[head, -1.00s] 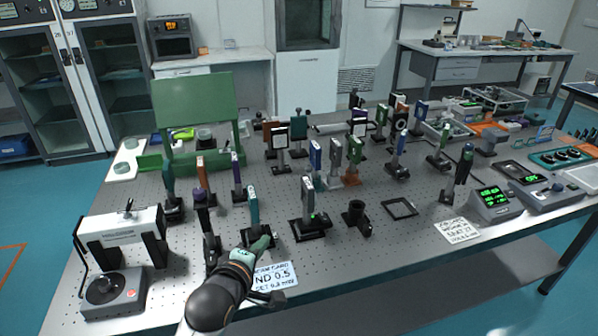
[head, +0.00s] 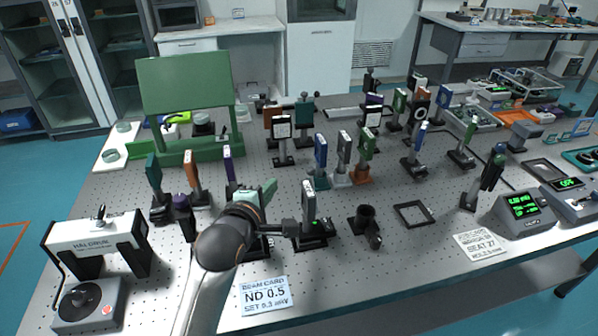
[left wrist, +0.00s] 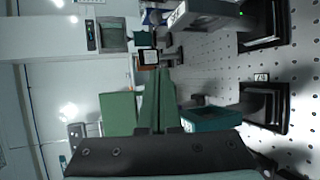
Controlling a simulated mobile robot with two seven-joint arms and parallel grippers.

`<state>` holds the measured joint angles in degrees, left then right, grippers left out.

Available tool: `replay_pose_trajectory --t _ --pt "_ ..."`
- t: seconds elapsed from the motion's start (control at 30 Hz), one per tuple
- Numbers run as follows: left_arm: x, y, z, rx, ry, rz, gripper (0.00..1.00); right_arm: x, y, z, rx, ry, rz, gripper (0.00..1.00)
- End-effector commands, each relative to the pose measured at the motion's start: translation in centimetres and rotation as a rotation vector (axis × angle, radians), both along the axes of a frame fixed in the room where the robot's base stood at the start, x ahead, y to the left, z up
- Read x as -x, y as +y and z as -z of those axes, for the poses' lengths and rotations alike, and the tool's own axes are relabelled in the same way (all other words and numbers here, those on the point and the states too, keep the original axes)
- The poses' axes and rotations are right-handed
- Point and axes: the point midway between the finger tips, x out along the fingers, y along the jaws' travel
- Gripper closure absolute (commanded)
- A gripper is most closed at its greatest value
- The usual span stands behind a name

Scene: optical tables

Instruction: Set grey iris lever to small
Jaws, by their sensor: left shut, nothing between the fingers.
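A slim grey upright mount (head: 308,204) with a small green light stands on a black base near the front middle of the table. A grey housing with a green light also shows at the top of the left wrist view (left wrist: 205,12). I cannot make out an iris lever on it. My left gripper (head: 268,190), with green fingers, is shut and empty, to the left of the grey mount and apart from it. Its closed fingers (left wrist: 159,82) point forward in the left wrist view. My left forearm hides part of the table. My right gripper is not in view.
A teal block (left wrist: 210,118) stands close beside the fingers. A black post holder (head: 366,222) and a flat black frame (head: 413,213) lie right of the grey mount. An ND 0.5 card (head: 265,294) lies in front. Several upright mounts crowd the table behind.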

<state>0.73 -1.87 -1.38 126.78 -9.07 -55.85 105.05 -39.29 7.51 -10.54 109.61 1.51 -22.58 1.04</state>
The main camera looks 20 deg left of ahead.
Motion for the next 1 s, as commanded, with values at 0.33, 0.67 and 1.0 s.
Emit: replay_pose_trajectory --t 0.33,0.67,1.0 --pt "-3.7 0.4 1.1 -0.003 0.0 0.001 1.0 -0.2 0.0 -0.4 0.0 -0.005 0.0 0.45" --pt "-8.8 0.9 2.8 -0.003 0.0 0.001 1.0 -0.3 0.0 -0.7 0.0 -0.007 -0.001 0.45" --pt "-8.8 -2.4 2.1 -0.001 0.001 0.001 1.0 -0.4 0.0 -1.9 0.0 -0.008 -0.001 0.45"
